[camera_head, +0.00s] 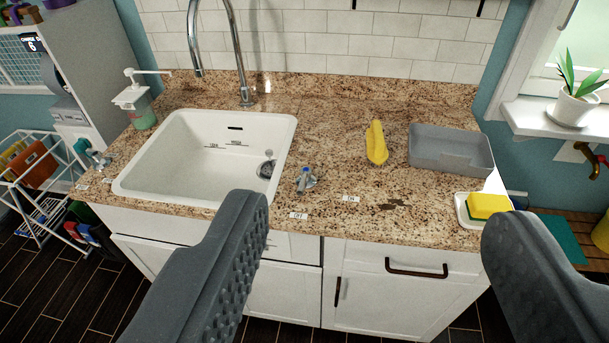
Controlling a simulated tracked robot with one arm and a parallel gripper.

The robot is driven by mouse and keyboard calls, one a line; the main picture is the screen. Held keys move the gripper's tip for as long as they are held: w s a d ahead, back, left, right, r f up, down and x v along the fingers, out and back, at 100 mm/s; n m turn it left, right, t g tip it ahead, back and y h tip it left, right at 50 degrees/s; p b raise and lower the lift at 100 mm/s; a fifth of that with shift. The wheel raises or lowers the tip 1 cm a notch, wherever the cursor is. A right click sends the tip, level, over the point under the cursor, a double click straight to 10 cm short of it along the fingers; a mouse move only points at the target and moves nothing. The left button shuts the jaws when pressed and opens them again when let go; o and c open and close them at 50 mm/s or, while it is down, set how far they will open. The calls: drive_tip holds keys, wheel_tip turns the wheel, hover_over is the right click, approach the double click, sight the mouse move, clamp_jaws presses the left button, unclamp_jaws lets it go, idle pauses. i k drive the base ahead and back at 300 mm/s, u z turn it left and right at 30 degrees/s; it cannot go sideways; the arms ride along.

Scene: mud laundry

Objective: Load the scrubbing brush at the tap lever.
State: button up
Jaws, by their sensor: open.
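A long yellow object (376,143), which looks like the scrubbing brush, lies on the speckled counter (330,125) right of the sink. I cannot make out bristles on it. A small grey lever with a blue part (304,180), possibly the tap lever, stands at the counter's front, just right of the sink (190,150). Small white labels are near it. My gripper (375,212) is open and empty, its two dark grey fingers spread wide in the foreground. The lever and the yellow object show beyond the gap between them, apart from the fingers.
A tall chrome faucet (238,55) rises behind the sink. A soap dispenser (135,105) stands at the back left. A grey tray (450,148) and a yellow sponge (487,205) on a white dish are at the right. The counter's middle has free room.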

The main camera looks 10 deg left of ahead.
sight(306, 173)
drive_tip(key=u, duration=0.8)
drive_tip(key=i, duration=1.15)
drive_tip(key=z, duration=0.85)
